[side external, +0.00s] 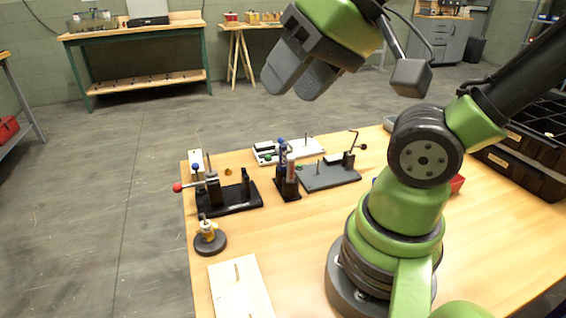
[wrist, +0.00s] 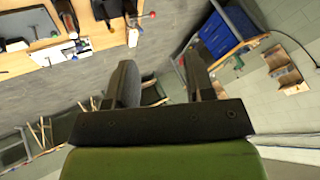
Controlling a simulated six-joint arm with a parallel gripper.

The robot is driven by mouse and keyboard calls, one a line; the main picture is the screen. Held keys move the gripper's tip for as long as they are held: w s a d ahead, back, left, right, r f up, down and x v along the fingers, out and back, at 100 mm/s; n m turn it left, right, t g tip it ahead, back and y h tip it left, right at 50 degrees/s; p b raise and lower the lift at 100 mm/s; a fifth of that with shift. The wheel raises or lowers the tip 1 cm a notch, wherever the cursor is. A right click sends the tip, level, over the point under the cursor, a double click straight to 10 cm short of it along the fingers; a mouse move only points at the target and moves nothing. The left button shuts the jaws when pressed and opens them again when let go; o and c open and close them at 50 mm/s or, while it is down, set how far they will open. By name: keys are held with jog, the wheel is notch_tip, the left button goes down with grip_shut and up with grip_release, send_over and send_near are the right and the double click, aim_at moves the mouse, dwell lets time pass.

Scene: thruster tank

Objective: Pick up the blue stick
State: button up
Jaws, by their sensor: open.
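A blue stick (side external: 282,153) stands upright in a small black holder (side external: 288,188) near the middle of the wooden table in the side external view. A red-and-white stick (side external: 291,170) stands in the same holder. My gripper (side external: 289,91) is high above the table's back edge, well apart from the holder. In the wrist view, my gripper (wrist: 157,58) is open with nothing between its fingers. That view shows the table edge at upper left, but I cannot tell the blue stick there with certainty.
A black clamp fixture with a red knob (side external: 228,196) stands left of the holder. A grey plate fixture (side external: 330,177) and a white tray (side external: 300,150) lie right and behind. A round-based brass piece (side external: 209,238) and a pale board (side external: 240,290) are in front. Black crates (side external: 525,165) stand at right.

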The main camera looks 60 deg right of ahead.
jog(key=w+d+f+m+g+h, duration=0.1)
jog(key=w+d+m+g, duration=0.1)
jog(key=w+d+m, duration=0.55)
jog(key=m+g, duration=0.5)
jog(key=m, duration=1.8)
send_over(283, 157)
jog(key=w+d, duration=0.1)
notch_tip(283, 157, down, 14)
jog(key=shift+m+h, duration=0.35)
jog(key=shift+h, duration=0.05)
jog(key=shift+s+a+f, duration=0.1)
jog(key=shift+s+f, duration=0.1)
jog(key=shift+f, duration=2.55)
jog(key=shift+s+f, duration=0.2)
jog(key=shift+f, duration=2.5)
grip_shut()
